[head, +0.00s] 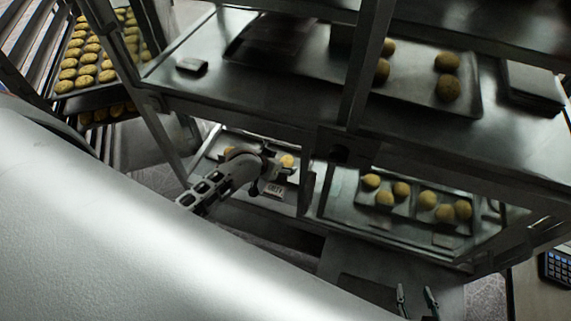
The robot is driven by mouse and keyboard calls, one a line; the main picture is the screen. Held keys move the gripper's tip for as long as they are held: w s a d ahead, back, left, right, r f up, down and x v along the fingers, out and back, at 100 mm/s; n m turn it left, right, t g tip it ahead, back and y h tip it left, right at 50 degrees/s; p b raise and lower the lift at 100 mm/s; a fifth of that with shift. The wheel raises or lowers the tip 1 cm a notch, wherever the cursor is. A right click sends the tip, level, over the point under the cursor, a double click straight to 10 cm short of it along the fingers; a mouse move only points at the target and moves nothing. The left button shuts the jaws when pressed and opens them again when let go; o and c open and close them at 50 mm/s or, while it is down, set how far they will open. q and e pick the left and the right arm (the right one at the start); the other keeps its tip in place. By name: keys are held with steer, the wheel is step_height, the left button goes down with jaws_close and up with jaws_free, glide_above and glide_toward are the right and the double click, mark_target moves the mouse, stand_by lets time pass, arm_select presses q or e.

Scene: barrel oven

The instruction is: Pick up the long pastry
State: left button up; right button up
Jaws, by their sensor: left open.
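I cannot pick out a clearly long pastry in the head view. Round golden pastries (447,88) sit on a tray on the upper shelf. More pastries (428,200) lie on trays on the lower shelf. My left gripper (275,174) is open at the left part of the lower shelf, close to a small pastry (287,161). Another pastry beside it is partly hidden by my arm. I cannot tell whether the gripper touches either. My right gripper (417,297) is at the bottom edge, its two dark fingers apart, with nothing seen between them.
The metal shelf unit (345,135) has upright posts and shelf edges around the lower opening. A rack at the upper left holds trays of oval pastries (88,58). A calculator (557,267) lies on a table at the lower right.

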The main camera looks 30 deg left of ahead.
arm_select(q)
steer(key=shift+x, duration=1.05)
steer(key=c, duration=1.2)
arm_select(e)
steer(key=shift+d, duration=0.1)
